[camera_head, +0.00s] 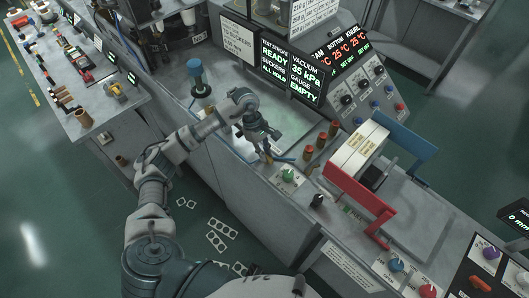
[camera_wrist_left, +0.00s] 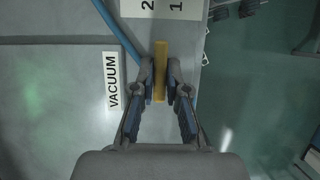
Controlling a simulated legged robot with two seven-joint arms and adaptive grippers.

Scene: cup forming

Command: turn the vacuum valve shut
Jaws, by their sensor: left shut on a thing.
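The vacuum valve's yellow handle (camera_wrist_left: 160,70) stands between the two fingers of my left gripper (camera_wrist_left: 163,92) in the left wrist view. The fingers are shut on it, with blue pads on either side. The handle runs up and down in that picture. A label reading VACUUM (camera_wrist_left: 111,81) lies to its left. In the head view my left gripper (camera_head: 265,147) points down at the front edge of the machine bench, and its fingers mostly hide the valve. My right gripper is in neither view.
A blue hose (camera_wrist_left: 119,30) passes behind the valve. A display (camera_head: 292,72) behind the gripper reads VACUUM 35 kPa. A green knob (camera_head: 288,175) and red-topped posts (camera_head: 321,140) stand to the right. A blue-capped post (camera_head: 196,78) stands to the left.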

